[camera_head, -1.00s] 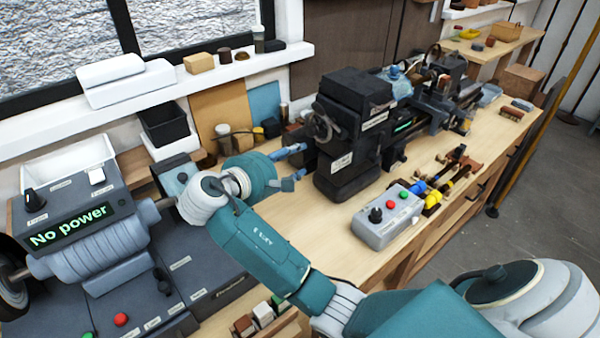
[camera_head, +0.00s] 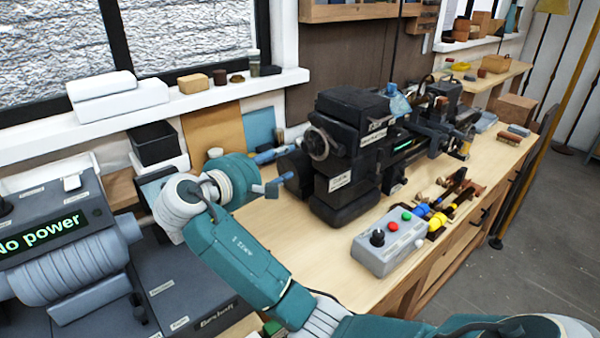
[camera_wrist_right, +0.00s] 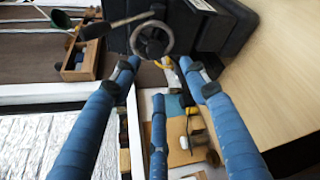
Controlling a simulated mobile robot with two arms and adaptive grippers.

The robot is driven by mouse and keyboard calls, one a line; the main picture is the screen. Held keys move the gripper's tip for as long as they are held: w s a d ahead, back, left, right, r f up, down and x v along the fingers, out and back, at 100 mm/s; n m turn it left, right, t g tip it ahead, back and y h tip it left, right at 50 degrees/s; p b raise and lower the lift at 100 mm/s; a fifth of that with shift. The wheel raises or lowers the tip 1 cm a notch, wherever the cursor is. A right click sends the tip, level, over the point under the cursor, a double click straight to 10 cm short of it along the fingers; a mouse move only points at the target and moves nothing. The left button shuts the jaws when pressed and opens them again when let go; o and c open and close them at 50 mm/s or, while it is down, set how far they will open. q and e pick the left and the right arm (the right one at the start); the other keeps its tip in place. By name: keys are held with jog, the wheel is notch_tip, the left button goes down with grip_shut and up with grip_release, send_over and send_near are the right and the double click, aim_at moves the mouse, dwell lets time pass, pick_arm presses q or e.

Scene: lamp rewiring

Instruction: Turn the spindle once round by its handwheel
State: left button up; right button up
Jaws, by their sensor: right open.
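The handwheel (camera_head: 319,143) is a dark spoked ring on the left end of a black lathe (camera_head: 352,140), which stands on the wooden bench. It also shows in the right wrist view (camera_wrist_right: 152,38), just beyond my fingertips. My right gripper (camera_head: 284,163) is open, its blue fingers spread and empty, a little left of the handwheel. In the right wrist view my gripper (camera_wrist_right: 160,70) has its three fingers pointing toward the wheel, with no clear contact. The spindle itself is largely hidden inside the lathe housing. My left gripper is out of view.
A grey control box (camera_head: 389,243) with knob and buttons sits on the bench in front of the lathe. A machine display reading "No power" (camera_head: 42,232) is at left. A white shelf (camera_head: 215,95) runs behind. Bare bench (camera_head: 300,235) lies in front of the lathe.

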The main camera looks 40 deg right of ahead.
aim_at(306, 148)
jog(key=p+x, duration=0.1)
jog(key=x, duration=0.2)
jog(key=p+x, duration=0.1)
jog(key=x, duration=0.2)
jog(key=r+x, duration=0.1)
jog(key=x, duration=0.3)
jog(key=shift+d+p, duration=0.1)
jog(key=shift+p, duration=0.3)
jog(key=shift+w+d+f, duration=0.15)
jog(key=shift+d, duration=0.2)
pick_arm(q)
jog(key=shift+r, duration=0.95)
pick_arm(e)
jog(key=c, duration=1)
jog(key=o, duration=1)
